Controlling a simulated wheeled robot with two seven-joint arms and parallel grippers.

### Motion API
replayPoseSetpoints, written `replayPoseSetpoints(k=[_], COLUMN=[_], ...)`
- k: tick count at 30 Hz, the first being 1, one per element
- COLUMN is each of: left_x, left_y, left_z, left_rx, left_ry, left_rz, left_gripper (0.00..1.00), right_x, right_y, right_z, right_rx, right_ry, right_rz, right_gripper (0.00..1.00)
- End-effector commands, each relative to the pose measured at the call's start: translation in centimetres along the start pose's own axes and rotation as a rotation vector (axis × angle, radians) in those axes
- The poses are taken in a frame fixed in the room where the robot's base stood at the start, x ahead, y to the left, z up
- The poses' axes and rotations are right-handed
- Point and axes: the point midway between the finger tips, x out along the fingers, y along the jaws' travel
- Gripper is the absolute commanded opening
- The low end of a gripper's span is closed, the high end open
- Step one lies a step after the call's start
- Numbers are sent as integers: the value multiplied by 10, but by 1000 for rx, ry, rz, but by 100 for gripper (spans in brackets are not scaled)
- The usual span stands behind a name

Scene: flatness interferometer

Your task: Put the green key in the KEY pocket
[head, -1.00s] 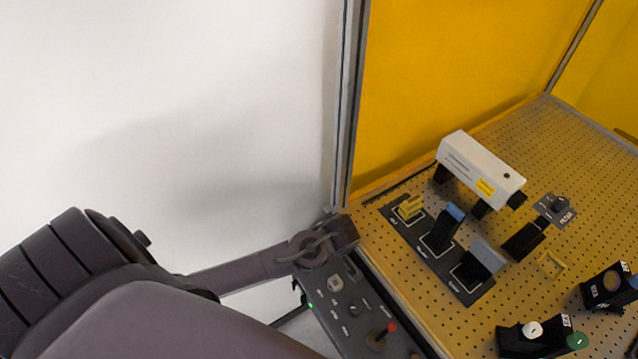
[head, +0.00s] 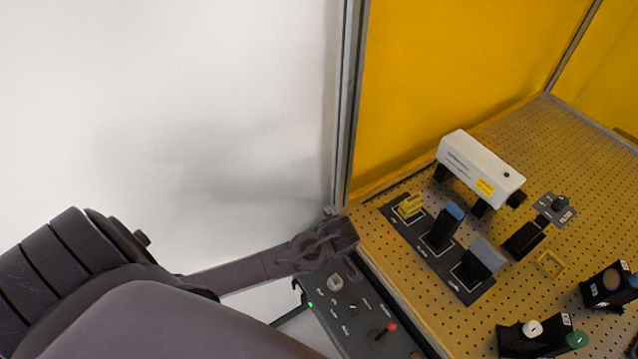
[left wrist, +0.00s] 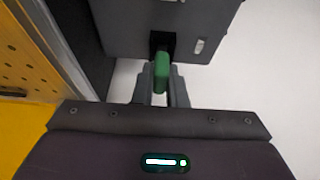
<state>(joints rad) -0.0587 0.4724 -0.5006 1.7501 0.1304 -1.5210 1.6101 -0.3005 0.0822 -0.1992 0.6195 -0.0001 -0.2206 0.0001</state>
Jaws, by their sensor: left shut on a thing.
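The green key (left wrist: 161,72) is between the fingers of my left gripper (left wrist: 162,90) in the left wrist view. The gripper is shut on it. The key's far end is at a black recess (left wrist: 161,42) in the face of a dark grey box (left wrist: 125,32); I cannot tell how far it goes in. In the head view my left gripper (head: 335,238) is beside the far end of the dark control panel (head: 345,312), and the key is hidden there. I cannot read a KEY label. My right gripper is not in view.
The perforated bench (head: 410,290) lies to the right. A dark tray (head: 465,293) there holds yellow, blue and grey-topped pieces. A white instrument (head: 480,165) stands behind it. A metal post (head: 345,110) rises just behind my gripper. A red-tipped lever (head: 385,330) sticks up from the panel.

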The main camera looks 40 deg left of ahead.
Motion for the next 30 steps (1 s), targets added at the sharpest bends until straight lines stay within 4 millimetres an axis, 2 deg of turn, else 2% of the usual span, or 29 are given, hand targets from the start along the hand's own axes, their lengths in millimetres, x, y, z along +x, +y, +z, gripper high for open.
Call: replayPoseSetpoints(k=[14, 15, 20, 30], left_x=[6, 5, 5, 2], left_y=[0, 0, 0, 0], left_z=[2, 2, 2, 1], left_rx=[0, 0, 0, 0], left_ry=[0, 0, 0, 0], left_rz=[-1, 0, 0, 1], left_gripper=[0, 17, 37, 37], right_x=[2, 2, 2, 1], right_y=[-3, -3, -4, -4], right_z=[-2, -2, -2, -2], right_rx=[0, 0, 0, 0], right_ry=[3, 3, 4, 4], right_rz=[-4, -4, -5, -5], right_gripper=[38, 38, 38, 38])
